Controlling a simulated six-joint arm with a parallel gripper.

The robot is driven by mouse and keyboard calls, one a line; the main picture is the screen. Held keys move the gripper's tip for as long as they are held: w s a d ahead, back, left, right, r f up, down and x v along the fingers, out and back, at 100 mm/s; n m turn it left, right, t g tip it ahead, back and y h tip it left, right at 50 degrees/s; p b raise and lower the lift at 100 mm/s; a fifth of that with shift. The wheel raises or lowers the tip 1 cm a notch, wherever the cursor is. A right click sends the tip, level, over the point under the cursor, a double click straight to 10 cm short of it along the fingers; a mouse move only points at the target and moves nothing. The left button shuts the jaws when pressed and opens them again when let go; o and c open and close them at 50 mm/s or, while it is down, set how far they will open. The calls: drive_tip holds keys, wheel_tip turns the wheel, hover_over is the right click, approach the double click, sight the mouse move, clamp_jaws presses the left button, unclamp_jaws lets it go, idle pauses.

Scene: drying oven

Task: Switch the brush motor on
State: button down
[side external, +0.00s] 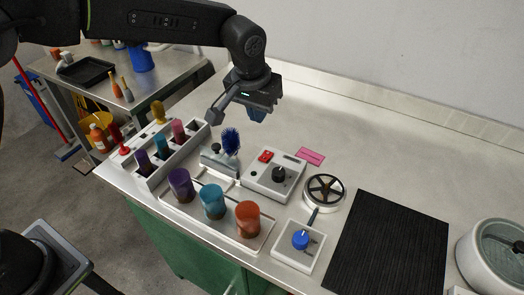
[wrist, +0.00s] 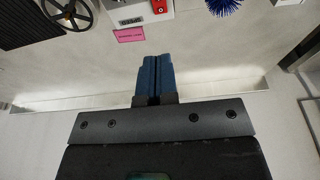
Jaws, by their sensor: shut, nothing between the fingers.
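A white control box (side external: 262,187) with a red rocker switch (side external: 266,156) and a black knob (side external: 279,174) sits on the bench. The blue bristle brush (side external: 231,140) stands upright on a white unit to its left. My gripper (side external: 257,114) hangs in the air above and behind the box, its blue fingers shut and empty, touching nothing. In the wrist view, the gripper (wrist: 155,60) points toward the bench; the red switch (wrist: 159,6) and the brush (wrist: 223,6) show at the top edge, partly cut off. The switch's position is too small to tell.
A pink label (side external: 309,157) lies behind the box. Several coloured cups (side external: 213,203) stand front left. The back of the bench is clear.

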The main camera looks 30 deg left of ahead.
sight(265, 155)
drive_tip(key=x, duration=0.8)
drive_tip(key=s+x, duration=0.1)
drive_tip(key=x, duration=0.3)
drive_tip(key=shift+f, duration=1.05)
drive_tip(key=shift+s+f, duration=0.15)
drive_tip(key=shift+f, duration=0.25)
drive_tip(key=shift+r, duration=0.1)
drive_tip(key=shift+w+r, duration=0.35)
drive_tip(key=shift+w, duration=0.35)
